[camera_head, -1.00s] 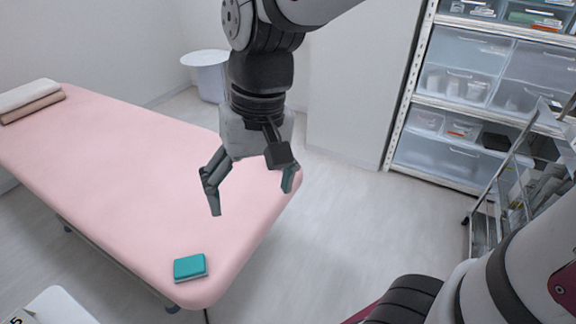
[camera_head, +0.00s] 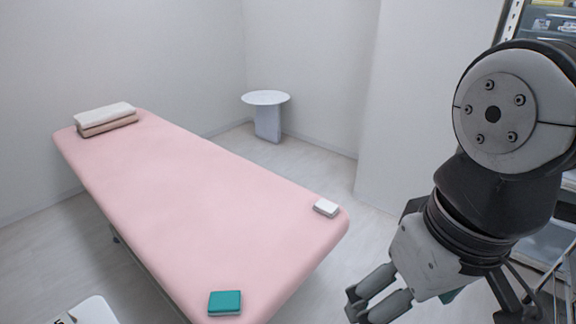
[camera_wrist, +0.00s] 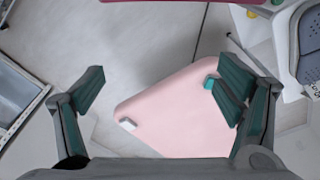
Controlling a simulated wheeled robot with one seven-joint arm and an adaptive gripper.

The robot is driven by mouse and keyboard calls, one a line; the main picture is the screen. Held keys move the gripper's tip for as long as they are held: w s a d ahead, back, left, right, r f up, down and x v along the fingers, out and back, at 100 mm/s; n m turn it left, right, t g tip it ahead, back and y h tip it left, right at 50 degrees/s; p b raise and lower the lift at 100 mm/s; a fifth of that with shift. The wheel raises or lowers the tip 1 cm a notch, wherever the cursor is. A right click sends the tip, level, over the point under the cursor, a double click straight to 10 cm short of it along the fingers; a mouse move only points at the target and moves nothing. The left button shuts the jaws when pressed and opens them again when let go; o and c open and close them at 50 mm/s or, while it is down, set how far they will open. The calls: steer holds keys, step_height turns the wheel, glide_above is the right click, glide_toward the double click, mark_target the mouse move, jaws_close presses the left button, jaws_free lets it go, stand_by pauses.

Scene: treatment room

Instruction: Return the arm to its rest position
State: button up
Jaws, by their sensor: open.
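My gripper (camera_head: 408,300) is at the lower right in the head view, off the right end of the pink bed and apart from it. In the wrist view my gripper (camera_wrist: 160,95) has its two fingers spread wide with nothing between them touching either pad. The pink treatment bed (camera_head: 190,190) shows below in the wrist view (camera_wrist: 170,120). A teal box (camera_head: 225,302) lies on the bed's near end, and a small white box (camera_head: 326,207) lies at its right corner. The wrist view partly hides the teal box (camera_wrist: 209,82) behind a finger.
Folded towels (camera_head: 106,118) lie at the bed's far end. A round white side table (camera_head: 266,98) stands by the back wall. Shelving (camera_head: 548,24) stands at the right, mostly behind my arm. Open floor (camera_head: 365,240) lies right of the bed.

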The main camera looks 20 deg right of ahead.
steer(key=shift+r, duration=0.15)
step_height(320, 180, up, 16)
steer(key=t+p, duration=0.2)
steer(key=p, duration=1.2)
steer(key=shift+f+t, duration=0.2)
steer(key=shift+t, duration=0.2)
steer(key=shift+r+p, duration=0.2)
steer(key=shift+p, duration=0.15)
steer(key=shift+c, duration=0.2)
